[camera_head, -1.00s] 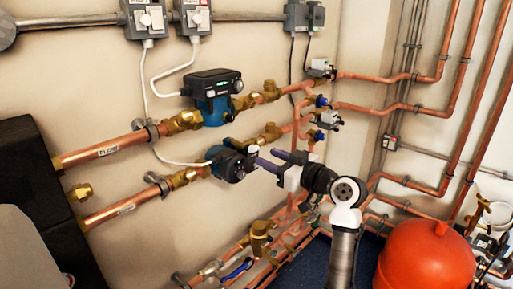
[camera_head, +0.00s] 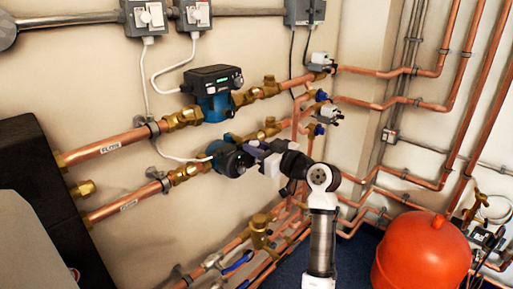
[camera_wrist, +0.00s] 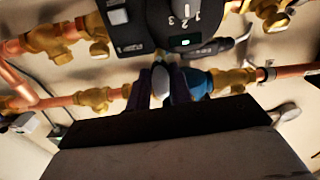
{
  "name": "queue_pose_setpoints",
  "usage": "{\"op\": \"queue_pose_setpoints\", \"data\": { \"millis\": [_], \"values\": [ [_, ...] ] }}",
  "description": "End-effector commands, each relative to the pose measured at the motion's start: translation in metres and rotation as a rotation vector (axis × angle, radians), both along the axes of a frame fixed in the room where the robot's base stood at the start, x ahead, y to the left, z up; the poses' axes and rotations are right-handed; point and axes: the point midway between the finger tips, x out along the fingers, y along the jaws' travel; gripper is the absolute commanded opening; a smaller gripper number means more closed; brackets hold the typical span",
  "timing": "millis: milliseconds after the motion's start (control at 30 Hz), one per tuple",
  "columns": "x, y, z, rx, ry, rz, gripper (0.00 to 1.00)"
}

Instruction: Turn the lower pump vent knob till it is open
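The lower pump (camera_head: 230,158) is a dark-faced unit with a blue body on the lower copper pipe, left of centre in the head view. My gripper (camera_head: 254,149) is at the front of this pump, coming from the right. In the wrist view, the two dark purple fingers of my gripper (camera_wrist: 162,88) stand on either side of a small pale grey knob (camera_wrist: 160,80), which I take for the vent knob. It fills most of the gap between them. Whether the fingers press on it I cannot tell. The fingers hide the knob in the head view. Its turn position is not readable.
The upper pump (camera_head: 214,92), with a dark control box and green light, sits just above. A white cable (camera_head: 172,152) runs down to the lower pump. Copper pipes and brass valves surround both. A red tank (camera_head: 420,255) stands at the lower right.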

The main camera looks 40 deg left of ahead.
Motion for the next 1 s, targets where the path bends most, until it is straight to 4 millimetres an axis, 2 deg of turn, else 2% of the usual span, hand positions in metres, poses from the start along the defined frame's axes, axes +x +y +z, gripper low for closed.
{"op": "queue_pose_setpoints", "data": {
  "millis": [267, 467, 1000],
  "values": [
    [-0.0002, -0.0002, 0.0002, 0.001, 0.013, 0.001, 0.00],
    [-0.0002, -0.0001, 0.0007, 0.006, 0.084, 0.001, 0.00],
    [0.0005, -0.0002, 0.0020, 0.041, 0.547, 0.000, 0.00]
  ]
}}
